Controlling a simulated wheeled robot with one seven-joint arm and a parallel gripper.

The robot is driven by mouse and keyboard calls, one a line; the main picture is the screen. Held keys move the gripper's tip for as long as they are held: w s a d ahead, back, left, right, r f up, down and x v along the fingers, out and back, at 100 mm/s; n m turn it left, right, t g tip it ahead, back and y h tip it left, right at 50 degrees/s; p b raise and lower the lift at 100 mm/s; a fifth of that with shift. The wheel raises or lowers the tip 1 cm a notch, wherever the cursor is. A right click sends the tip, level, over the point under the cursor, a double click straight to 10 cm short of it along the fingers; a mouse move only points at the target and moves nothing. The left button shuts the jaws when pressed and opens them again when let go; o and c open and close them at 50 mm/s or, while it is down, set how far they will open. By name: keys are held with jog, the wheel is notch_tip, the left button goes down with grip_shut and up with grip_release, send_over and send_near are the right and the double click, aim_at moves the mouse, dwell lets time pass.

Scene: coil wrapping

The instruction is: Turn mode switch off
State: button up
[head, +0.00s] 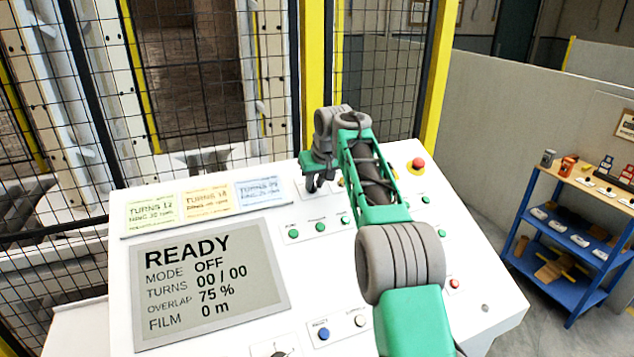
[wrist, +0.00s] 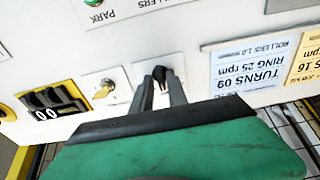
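The mode switch seems to be the black knob (wrist: 160,74) on a white square plate in the wrist view. Its label does not show. My gripper (wrist: 159,84) points at the panel with one finger on each side of this knob. I cannot tell whether the fingertips press on it. In the head view my gripper (head: 318,184) is low at the panel's back edge, right of the paper cards, and the knob is hidden there. The display (head: 210,285) reads READY, MODE OFF, TURNS 00 / 00, OVERLAP 75 %, FILM 0 m.
A key switch (wrist: 104,87) and a black thumbwheel counter (wrist: 50,103) sit beside the knob. A red emergency button (head: 418,164) stands right of my arm. Cards (head: 207,202) lie left of my gripper. A mesh fence (head: 200,80) rises behind the panel.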

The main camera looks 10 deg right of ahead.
jog(key=shift+o, duration=0.9)
jog(key=shift+a, duration=0.1)
jog(key=v, duration=0.7)
jog(key=shift+s+r, duration=0.2)
jog(key=shift+r, duration=0.1)
